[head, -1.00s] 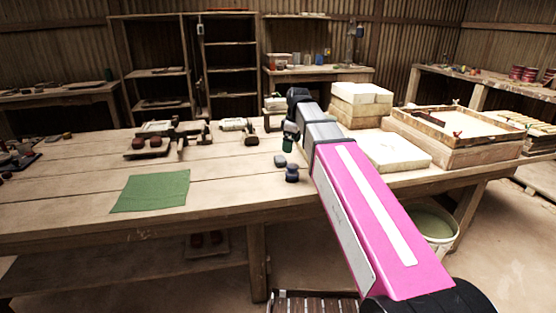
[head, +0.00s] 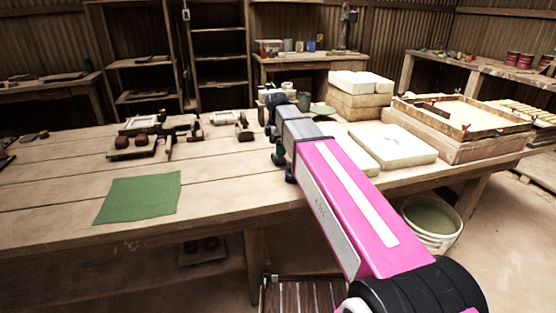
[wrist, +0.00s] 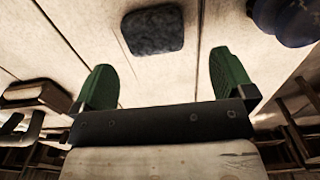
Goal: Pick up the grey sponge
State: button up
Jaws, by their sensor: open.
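The grey sponge (wrist: 153,29) is a dark grey, rounded block lying flat on the wooden table in the wrist view, ahead of my fingertips and between their lines. My gripper (wrist: 166,75) has two green fingers spread wide with nothing between them. The sponge is apart from both fingers. In the head view my gripper (head: 284,165) hangs low over the table, partly hidden by my arm, and I cannot make out the sponge there.
A dark blue rounded thing (wrist: 288,20) lies to the right of the sponge. A wooden block (wrist: 38,93) shows at left. A green cloth (head: 138,197) lies on the table's left. White slabs (head: 392,146) and a wooden-framed tray (head: 470,152) stand at right.

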aim_at(278, 158)
jog(key=shift+w+d+f, duration=0.15)
jog(key=shift+w+f, duration=0.05)
jog(key=shift+f, duration=1)
jog(key=shift+w+d+f, duration=0.1)
jog(key=shift+w+f, duration=0.1)
jog(key=shift+f, duration=1.45)
jog(key=c, duration=0.9)
